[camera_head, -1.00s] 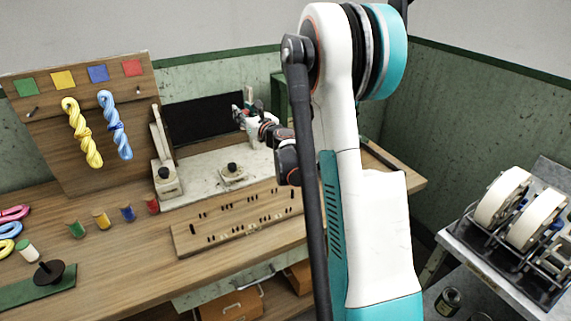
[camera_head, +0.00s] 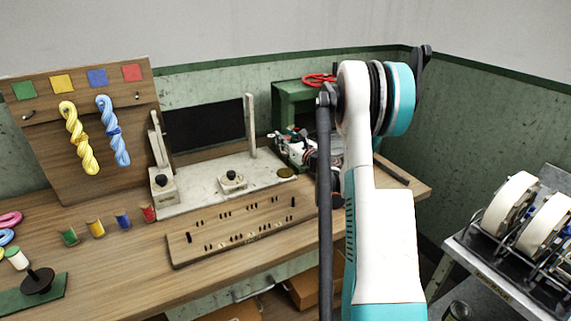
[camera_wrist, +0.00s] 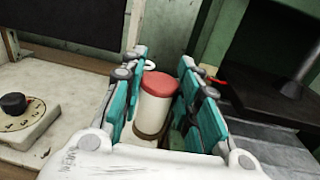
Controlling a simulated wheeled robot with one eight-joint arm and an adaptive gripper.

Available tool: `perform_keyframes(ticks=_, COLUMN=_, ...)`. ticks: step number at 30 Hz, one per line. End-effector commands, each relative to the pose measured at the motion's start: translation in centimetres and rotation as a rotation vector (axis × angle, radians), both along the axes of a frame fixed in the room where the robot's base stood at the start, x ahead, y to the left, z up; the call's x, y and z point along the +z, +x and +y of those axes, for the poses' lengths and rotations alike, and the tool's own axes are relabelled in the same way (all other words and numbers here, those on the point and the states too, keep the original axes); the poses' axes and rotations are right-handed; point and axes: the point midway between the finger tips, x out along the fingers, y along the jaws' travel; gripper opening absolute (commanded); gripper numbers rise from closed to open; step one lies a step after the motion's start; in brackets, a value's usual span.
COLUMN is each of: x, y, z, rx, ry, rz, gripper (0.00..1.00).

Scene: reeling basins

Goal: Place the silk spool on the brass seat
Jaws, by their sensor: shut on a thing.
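The silk spool (camera_wrist: 153,108) is a white cylinder with a red top and a brownish band low down. It sits between the teal fingers of my gripper (camera_wrist: 163,60) in the wrist view, roughly upright. The brass seat (camera_head: 286,172) is a small flat brass disc at the plate's right end, just below my gripper in the picture. I cannot tell the height of the spool above the bench.
A white upright post (camera_head: 250,126) and a dial block (camera_head: 232,181) stand left of my gripper. A green cabinet (camera_head: 285,98) with a red ring (camera_head: 318,79) is behind. A slotted wooden board (camera_head: 240,228) lies in front. Coloured bobbins (camera_head: 122,218) stand at left.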

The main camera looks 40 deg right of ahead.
Motion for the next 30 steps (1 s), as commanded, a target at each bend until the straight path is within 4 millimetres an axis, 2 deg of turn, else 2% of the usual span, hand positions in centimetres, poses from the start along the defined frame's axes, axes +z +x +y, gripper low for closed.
perform_keyframes(ticks=1, x=-1.4, y=0.0, z=0.0, rx=0.000, ry=0.000, rz=0.000, gripper=0.06)
perform_keyframes(ticks=3, x=-2.5, y=0.0, z=0.0, rx=0.000, ry=0.000, rz=0.000, gripper=0.06)
perform_keyframes(ticks=11, x=-4.2, y=0.0, z=0.0, rx=0.000, ry=0.000, rz=0.000, gripper=0.06)
perform_keyframes(ticks=19, x=-7.8, y=0.0, z=0.0, rx=0.000, ry=0.000, rz=0.000, gripper=0.06)
perform_keyframes(ticks=30, x=-8.2, y=0.0, z=0.0, rx=0.000, ry=0.000, rz=0.000, gripper=0.06)
